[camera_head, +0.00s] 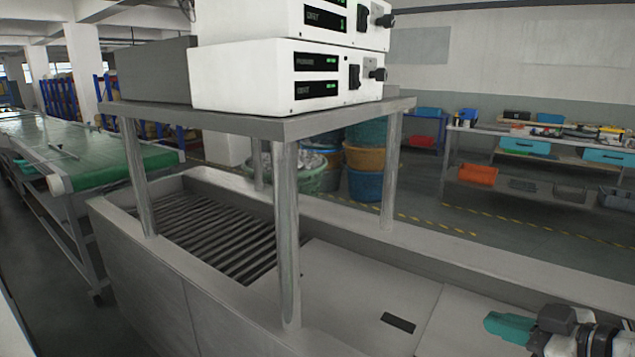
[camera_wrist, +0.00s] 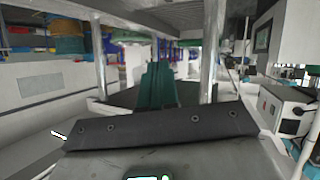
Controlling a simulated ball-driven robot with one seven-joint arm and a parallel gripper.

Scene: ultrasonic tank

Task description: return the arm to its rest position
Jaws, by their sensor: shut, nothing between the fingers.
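My gripper (camera_head: 508,327) is at the lower right of the head view, with teal fingers pointing left. It is shut with nothing held, above the tank's flat lid panels (camera_head: 360,283). In the wrist view the teal fingers (camera_wrist: 158,88) are together and point towards the metal posts of the stand. The grey ultrasonic tank (camera_head: 140,262) runs across the lower head view, with a ribbed rack section at its left. Most of my arm is outside the head view.
A metal stand (camera_head: 288,128) on upright posts rises over the tank and carries white control units (camera_head: 290,78). A green conveyor (camera_head: 110,165) stands at left. Blue and orange baskets (camera_head: 365,158) stand behind the tank. A workbench (camera_head: 545,135) with bins is at back right.

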